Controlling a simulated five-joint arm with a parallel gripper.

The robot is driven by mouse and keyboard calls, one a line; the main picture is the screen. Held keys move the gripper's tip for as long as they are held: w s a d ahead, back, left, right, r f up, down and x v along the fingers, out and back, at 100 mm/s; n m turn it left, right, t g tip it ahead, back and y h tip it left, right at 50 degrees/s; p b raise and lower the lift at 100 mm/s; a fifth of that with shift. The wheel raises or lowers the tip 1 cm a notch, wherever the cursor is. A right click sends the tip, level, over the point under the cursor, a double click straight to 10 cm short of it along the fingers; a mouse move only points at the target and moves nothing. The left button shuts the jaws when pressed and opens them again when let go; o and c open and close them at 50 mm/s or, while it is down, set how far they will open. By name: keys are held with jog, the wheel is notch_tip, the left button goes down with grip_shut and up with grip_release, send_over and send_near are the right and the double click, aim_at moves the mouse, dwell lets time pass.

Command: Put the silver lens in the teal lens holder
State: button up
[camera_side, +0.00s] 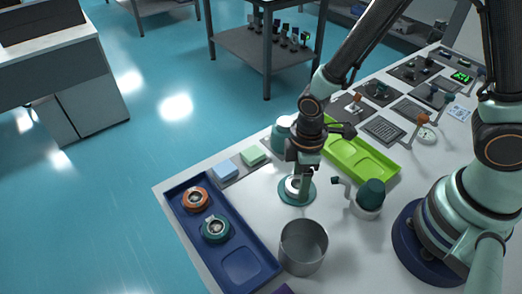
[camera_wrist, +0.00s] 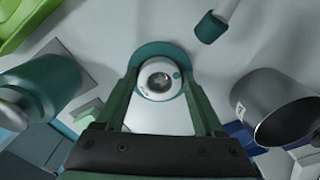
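The silver lens (camera_wrist: 159,79), a round pale piece with a dark glass centre, is between my fingertips in the wrist view. My gripper (camera_wrist: 159,74) has one finger against each side of it, and appears shut on it. The round teal lens holder (camera_wrist: 162,46) is directly beneath the lens and partly covered by it. In the side view, my gripper (camera_side: 298,190) points down over the holder (camera_side: 299,202), with the lens (camera_side: 291,185) low at the holder's middle. Whether the lens rests fully in the holder or sits slightly above it is hard to tell.
A blue tray (camera_side: 239,266) with an orange ring piece (camera_side: 195,199) and a teal ring piece (camera_side: 215,229) is at the left. A metal cup (camera_side: 303,248) stands in front, a teal-capped jar (camera_side: 370,197) right, and a green tray (camera_side: 379,164) behind.

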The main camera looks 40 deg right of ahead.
jog(key=shift+o, duration=1.1)
jog(key=shift+r, duration=0.1)
notch_tip(320, 180, up, 12)
jog(key=w+d+r+m+t, duration=0.1)
jog(key=d+r+m+t, duration=0.4)
jog(key=d+r+m, duration=0.6)
jog(key=shift+d+r+t, duration=0.3)
jog(key=shift+d+r, duration=0.3)
jog(key=shift+d, duration=0.25)
